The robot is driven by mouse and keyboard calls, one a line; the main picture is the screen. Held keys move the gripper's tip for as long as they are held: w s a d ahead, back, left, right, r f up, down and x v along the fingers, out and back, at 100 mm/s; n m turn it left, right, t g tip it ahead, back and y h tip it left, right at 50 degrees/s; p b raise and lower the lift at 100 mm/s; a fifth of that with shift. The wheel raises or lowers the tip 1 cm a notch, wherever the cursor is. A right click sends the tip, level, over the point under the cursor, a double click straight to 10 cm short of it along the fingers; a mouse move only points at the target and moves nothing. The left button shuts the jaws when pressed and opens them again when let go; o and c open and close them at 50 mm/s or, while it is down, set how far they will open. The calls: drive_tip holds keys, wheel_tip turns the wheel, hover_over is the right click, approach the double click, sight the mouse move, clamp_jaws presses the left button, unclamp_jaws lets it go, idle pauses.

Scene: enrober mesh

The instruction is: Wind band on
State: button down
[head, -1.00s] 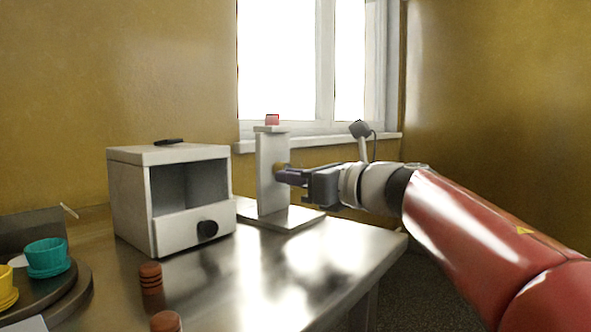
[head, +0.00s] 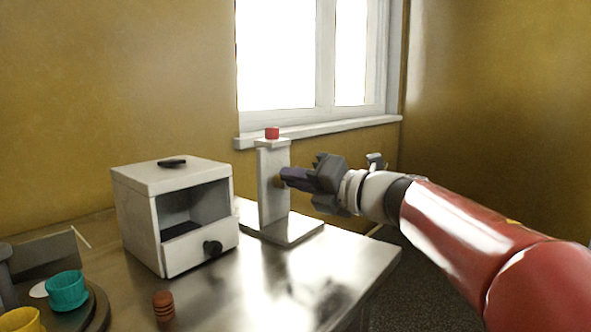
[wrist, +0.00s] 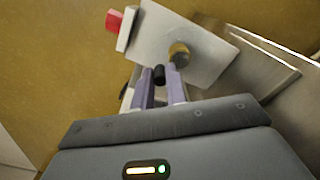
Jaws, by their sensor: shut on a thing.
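A pale upright stand (head: 268,205) on a flat base plate rises near the table's far right corner, with a red block (head: 272,133) on top. In the wrist view the stand's plate (wrist: 160,35) looks tilted and carries a round brass hub (wrist: 179,54). A small black handle (wrist: 159,75) sits just beside and below the hub. My gripper (wrist: 161,84) is shut on this handle between its purple fingertips. In the head view my gripper (head: 285,178) reaches the stand's right side, and its fingers hide the handle. No band can be made out.
A white box (head: 140,215) with an open front and black knob stands left of the stand. A stack of brown discs (head: 163,307), a teal cup (head: 67,290) and a yellow cup (head: 20,320) are at front left. The table's front middle is clear.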

drive_tip(key=m, duration=0.3)
drive_tip(key=w+m+p, duration=0.1)
drive_tip(key=m, duration=0.1)
drive_tip(key=shift+d+r+m, duration=0.3)
drive_tip(key=shift+d+r, duration=0.05)
drive_tip(key=shift+d, duration=0.05)
idle(0.4)
drive_tip(key=c, duration=1.4)
unclamp_jaws()
drive_tip(key=b+v, duration=0.1)
drive_tip(key=v, duration=0.6)
drive_tip(key=shift+s+d, duration=0.2)
drive_tip(key=shift+d, duration=0.15)
